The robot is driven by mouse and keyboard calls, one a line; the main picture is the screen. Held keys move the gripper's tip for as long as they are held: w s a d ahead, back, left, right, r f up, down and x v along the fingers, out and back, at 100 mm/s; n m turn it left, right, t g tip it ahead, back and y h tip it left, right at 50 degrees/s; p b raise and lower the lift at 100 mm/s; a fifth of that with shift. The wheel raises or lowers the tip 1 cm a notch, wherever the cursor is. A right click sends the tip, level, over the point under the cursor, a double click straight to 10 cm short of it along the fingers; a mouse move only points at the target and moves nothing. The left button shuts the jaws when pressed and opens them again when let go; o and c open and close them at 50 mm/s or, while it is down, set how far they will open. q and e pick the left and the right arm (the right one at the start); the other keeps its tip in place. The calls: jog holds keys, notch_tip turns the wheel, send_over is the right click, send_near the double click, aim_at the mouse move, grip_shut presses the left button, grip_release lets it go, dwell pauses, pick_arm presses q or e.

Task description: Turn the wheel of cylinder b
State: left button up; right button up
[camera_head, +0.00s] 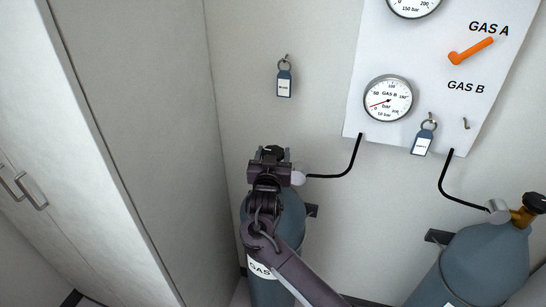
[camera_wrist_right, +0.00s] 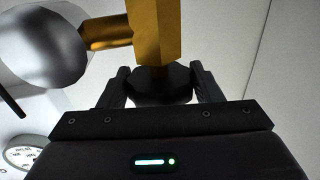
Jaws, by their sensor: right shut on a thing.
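A blue-grey gas cylinder (camera_head: 291,215) stands at the lower middle of the head view, with a white label reading "GAS"; my arm hides the rest of its lettering. Its black wheel (camera_head: 273,150) sits on top, between the fingers of my right gripper (camera_head: 273,156). In the right wrist view the black wheel (camera_wrist_right: 161,84) is between the fingers of my right gripper (camera_wrist_right: 160,88), against a brass valve (camera_wrist_right: 154,30). The gripper is shut on the wheel. The round GAS B gauge (camera_head: 388,99) has its red needle near the low end. My left gripper is not in view.
A second cylinder (camera_head: 480,265) with a brass valve and black wheel stands at the lower right. Black hoses run from both cylinders to the white panel (camera_head: 420,60), which has an orange handle (camera_head: 470,51). A key tag (camera_head: 284,83) hangs on the wall. A cabinet (camera_head: 85,160) is left.

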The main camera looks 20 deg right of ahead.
jog(key=o, duration=1)
jog(key=shift+s, duration=0.1)
jog(key=shift+s+a+f, duration=0.1)
jog(key=shift+s+a, duration=0.1)
jog(key=shift+s, duration=0.15)
jog(key=b+v, duration=0.2)
jog(key=v, duration=0.5)
jog(key=shift+d, duration=0.1)
